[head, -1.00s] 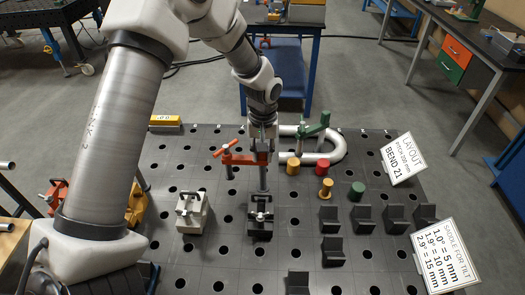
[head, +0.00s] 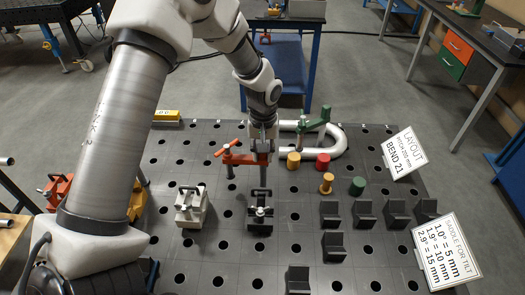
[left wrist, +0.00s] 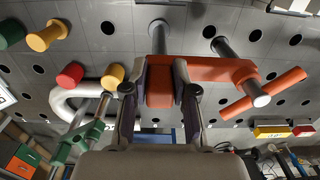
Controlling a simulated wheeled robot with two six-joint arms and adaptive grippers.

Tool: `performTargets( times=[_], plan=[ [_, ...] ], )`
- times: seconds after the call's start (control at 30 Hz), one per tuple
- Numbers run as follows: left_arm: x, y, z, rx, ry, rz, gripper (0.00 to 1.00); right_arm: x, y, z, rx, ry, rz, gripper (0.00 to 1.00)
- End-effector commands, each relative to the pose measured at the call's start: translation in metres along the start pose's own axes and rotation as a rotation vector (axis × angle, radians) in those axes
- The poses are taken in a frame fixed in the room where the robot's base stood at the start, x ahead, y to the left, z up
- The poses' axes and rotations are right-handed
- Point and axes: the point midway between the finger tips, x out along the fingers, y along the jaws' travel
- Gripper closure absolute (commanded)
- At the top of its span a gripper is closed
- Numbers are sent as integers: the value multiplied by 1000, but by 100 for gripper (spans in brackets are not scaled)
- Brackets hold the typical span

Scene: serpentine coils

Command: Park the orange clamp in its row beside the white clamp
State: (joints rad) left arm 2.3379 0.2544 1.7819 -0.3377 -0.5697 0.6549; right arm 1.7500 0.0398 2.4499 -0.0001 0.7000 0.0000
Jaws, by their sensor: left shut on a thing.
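My left gripper (head: 262,143) is shut on the orange clamp (head: 240,158), over the table's rear middle. The left wrist view shows the orange clamp's bar (left wrist: 215,72) between the jaws of my left gripper (left wrist: 160,92). Its grey posts reach toward the table; I cannot tell whether they touch it. The white clamp (head: 190,210) stands on the table, nearer and to the left of the held clamp. A black clamp (head: 260,222) stands to the right of the white one, in front of the held clamp. My right gripper is not in view.
The dark perforated table (head: 215,265) has bare room in front of the clamps. A yellow clamp (head: 137,200) and another orange-red clamp (head: 57,190) stand left. A green clamp (head: 316,122) sits by the bent white pipe (head: 340,145). Coloured cylinders and black saddles stand right.

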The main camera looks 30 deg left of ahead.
Motion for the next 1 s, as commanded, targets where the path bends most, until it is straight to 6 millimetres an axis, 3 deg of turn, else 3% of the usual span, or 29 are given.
performTargets(
  times=[0.27,0.3,0.37,0.77,1.0],
  plan=[
    [2,-1,0,3,-1,-3,100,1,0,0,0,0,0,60],
    [2,-1,0,3,-1,-4,63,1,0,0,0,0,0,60],
    [2,-1,0,2,-1,-4,44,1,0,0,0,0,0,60],
    [-5,0,0,2,1,-2,44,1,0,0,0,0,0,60],
    [-60,0,-1,1,4,0,44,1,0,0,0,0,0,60]
  ],
)
